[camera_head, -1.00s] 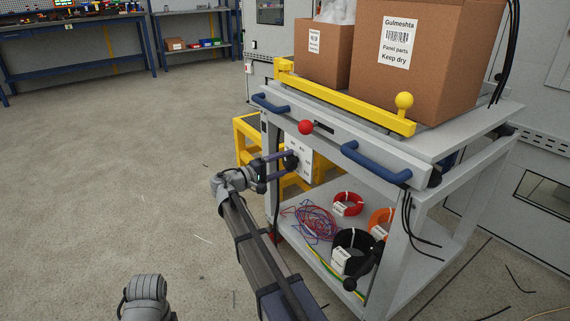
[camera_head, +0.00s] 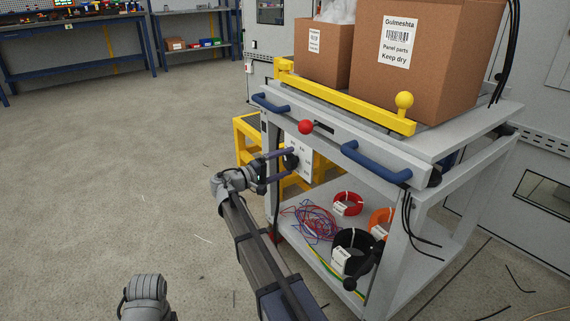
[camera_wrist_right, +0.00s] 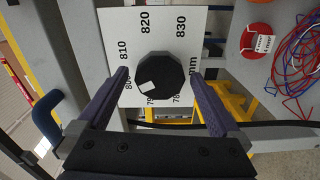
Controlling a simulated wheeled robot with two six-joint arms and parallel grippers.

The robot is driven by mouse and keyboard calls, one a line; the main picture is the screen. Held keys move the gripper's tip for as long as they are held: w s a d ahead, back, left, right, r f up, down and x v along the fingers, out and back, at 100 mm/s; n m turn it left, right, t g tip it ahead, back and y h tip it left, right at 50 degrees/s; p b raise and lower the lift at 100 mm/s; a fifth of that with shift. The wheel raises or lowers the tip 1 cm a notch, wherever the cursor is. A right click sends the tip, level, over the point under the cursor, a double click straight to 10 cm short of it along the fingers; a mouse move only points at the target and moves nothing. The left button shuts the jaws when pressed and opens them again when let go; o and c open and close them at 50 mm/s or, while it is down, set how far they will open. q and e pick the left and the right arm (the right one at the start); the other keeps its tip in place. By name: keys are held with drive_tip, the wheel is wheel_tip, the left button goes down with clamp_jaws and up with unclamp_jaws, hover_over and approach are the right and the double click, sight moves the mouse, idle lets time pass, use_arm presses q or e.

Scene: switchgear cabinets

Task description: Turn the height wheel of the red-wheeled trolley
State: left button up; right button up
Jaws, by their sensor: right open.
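The height wheel is a black faceted knob (camera_wrist_right: 163,70) with a small white mark, on a white scale plate (camera_wrist_right: 112,20) numbered in mm around it. In the head view the knob (camera_head: 291,161) and plate (camera_head: 305,157) sit under the top of the grey trolley (camera_head: 335,122). My right gripper (camera_head: 281,167) is open in front of the plate. In the right wrist view its two fingers (camera_wrist_right: 160,77) stand on either side of the knob, with gaps visible. A red piece (camera_head: 275,238) shows low at the trolley's corner. My left gripper is out of view.
Cardboard boxes (camera_head: 420,60) stand on the trolley behind a yellow bar (camera_head: 340,97) with a yellow ball. A red ball (camera_head: 305,127) and blue handles (camera_head: 375,162) project from its front. Cable coils (camera_head: 347,204) lie on its lower shelf. Floor at left is clear.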

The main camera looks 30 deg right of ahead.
drive_tip(key=a, duration=0.7)
drive_tip(key=shift+s+a, duration=0.3)
drive_tip(key=shift+a, duration=0.1)
drive_tip(key=shift+w+d, duration=0.2)
drive_tip(key=shift+d, duration=1.75)
drive_tip(key=shift+w+d, duration=0.15)
drive_tip(key=shift+d, duration=1.8)
